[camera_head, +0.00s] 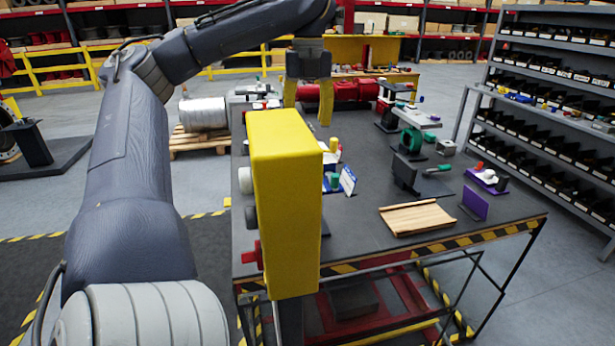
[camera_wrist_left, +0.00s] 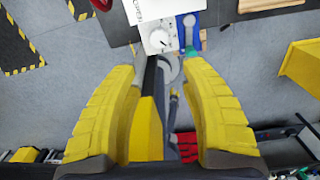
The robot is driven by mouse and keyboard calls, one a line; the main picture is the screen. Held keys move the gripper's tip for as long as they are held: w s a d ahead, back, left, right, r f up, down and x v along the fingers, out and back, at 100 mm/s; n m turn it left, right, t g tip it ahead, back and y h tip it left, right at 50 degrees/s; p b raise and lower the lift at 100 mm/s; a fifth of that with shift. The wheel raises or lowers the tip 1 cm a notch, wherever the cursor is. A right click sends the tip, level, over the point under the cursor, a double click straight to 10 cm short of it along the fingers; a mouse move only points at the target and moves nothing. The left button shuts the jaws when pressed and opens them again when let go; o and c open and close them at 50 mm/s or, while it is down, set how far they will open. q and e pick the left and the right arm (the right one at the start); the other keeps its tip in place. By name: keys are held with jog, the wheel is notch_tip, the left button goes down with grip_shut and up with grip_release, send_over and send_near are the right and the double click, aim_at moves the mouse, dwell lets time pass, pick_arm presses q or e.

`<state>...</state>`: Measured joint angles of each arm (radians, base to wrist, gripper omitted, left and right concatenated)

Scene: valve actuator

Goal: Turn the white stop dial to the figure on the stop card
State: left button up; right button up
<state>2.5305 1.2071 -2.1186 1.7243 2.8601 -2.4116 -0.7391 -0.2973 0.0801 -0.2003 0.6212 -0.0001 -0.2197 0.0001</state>
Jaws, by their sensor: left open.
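A white round dial (camera_wrist_left: 158,40) with dark marks around it shows on a white plate in the left wrist view, beyond my fingertips. Its setting is too small to read. A white panel above it carries lettering that looks like "OPEN" (camera_wrist_left: 150,8). In the head view, a small white and blue card (camera_head: 348,181) stands on the table; I cannot tell if it is the stop card, nor read a figure. My left gripper (camera_head: 309,104) is open above and behind the yellow box; its yellow fingers (camera_wrist_left: 163,72) are spread and apart from the dial. My right gripper is not seen.
A tall yellow box (camera_head: 285,195) stands at the near table edge, with a white knob (camera_head: 246,180) and red part (camera_head: 250,255) on its left side. A wooden tray (camera_head: 416,217) and purple stand (camera_head: 475,203) are to the right. Grey shelves (camera_head: 560,70) stand beyond.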

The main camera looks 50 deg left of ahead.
pick_arm(q)
jog(key=shift+s+a+f, duration=0.1)
jog(key=shift+a+f, duration=0.05)
jog(key=shift+f, duration=7.5)
jog(key=shift+c, duration=0.3)
grip_shut()
